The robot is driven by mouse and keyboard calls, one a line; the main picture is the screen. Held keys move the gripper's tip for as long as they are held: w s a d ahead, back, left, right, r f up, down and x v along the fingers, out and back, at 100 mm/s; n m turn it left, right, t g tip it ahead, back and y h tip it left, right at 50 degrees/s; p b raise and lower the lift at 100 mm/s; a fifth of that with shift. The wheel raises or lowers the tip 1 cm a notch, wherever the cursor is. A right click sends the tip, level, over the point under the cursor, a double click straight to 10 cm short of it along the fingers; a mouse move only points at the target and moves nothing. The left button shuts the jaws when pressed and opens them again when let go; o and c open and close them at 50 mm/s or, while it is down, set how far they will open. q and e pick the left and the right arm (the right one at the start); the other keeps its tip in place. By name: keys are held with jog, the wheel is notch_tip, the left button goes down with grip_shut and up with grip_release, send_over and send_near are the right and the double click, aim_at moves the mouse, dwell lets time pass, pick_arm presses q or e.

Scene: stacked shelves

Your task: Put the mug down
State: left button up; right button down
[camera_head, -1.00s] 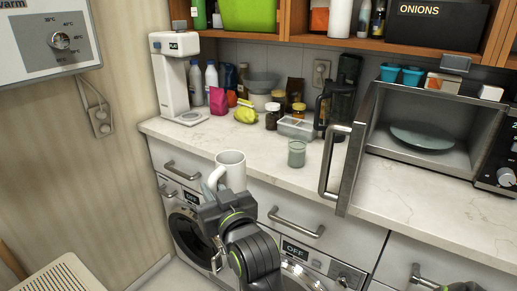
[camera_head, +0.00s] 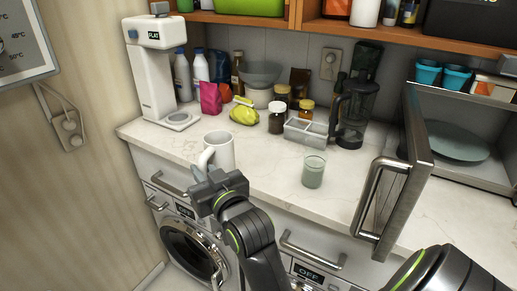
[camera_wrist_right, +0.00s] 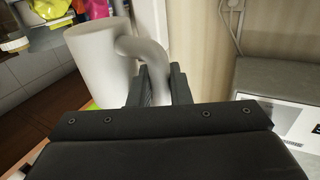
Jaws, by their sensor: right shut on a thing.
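The white mug (camera_head: 219,146) is upright at the counter's front edge in the head view, with its handle toward the front left. My right gripper (camera_head: 203,177) is shut on the mug's handle, just in front of and below the mug. In the right wrist view the mug (camera_wrist_right: 98,62) is at the left, and its handle runs down between the two fingertips (camera_wrist_right: 160,80). I cannot tell whether the mug's base touches the counter (camera_head: 268,168). My left gripper does not show.
A green glass (camera_head: 313,171) stands right of the mug. A white drink machine (camera_head: 152,75) is at the back left. An open microwave door (camera_head: 395,170) juts out at right. Marble around the mug is clear.

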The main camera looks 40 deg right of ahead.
aim_at(226, 150)
jog(key=w+d+h+p, duration=0.1)
jog(key=d+p, duration=0.1)
jog(key=w+d+r+m+p, duration=0.1)
jog(key=d+p, duration=0.1)
jog(key=p, duration=0.1)
jog(key=w+d+r+h+p, duration=0.1)
jog(key=d+p, duration=0.2)
jog(key=shift+r+h, duration=0.2)
jog(key=shift+h, duration=0.1)
jog(key=w+d+r+m+p, duration=0.1)
jog(key=d+p, duration=0.6)
jog(key=d, duration=0.2)
jog(key=shift+h, duration=0.3)
notch_tip(226, 150, down, 6)
jog(key=shift+w+a+f+b, duration=0.1)
jog(key=shift+f+b, duration=0.1)
jog(key=shift+b, duration=0.3)
jog(key=shift+f+b, duration=0.75)
jog(key=shift+f, duration=1.05)
jog(key=shift+f, duration=0.15)
jog(key=c, duration=1.3)
grip_release()
jog(key=shift+c, duration=0.2)
